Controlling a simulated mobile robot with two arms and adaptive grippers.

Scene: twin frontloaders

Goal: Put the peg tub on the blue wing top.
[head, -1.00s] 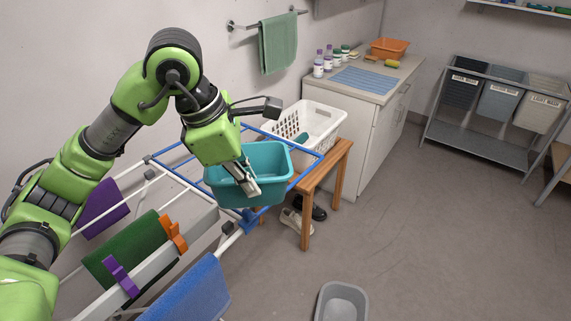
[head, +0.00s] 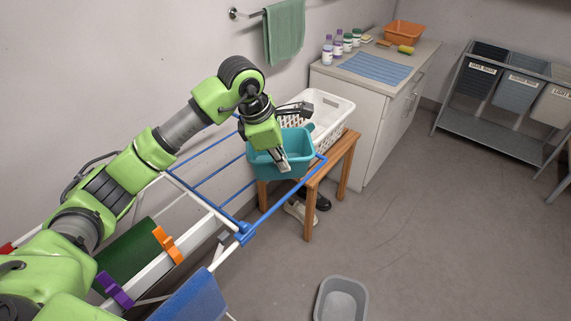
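The peg tub (head: 263,163) is a teal, open-topped tub at the far end of the drying rack, beside the wooden bench. My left gripper (head: 284,164) points down at the tub, with its fingers at the near wall. They look closed on that wall, but the contact is small and partly hidden. The blue wing top (head: 213,178) is a frame of blue bars stretching from the rack towards the bench. The tub overlaps its far end in the picture; I cannot tell whether it rests on the bars, on the bench or hangs above. My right gripper is out of view.
The wooden bench (head: 334,167) carries a white laundry basket (head: 340,112) right behind the tub. Shoes (head: 302,212) lie under it. A grey bin (head: 341,299) stands on the floor. Cloths and pegs hang on the rack's near part.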

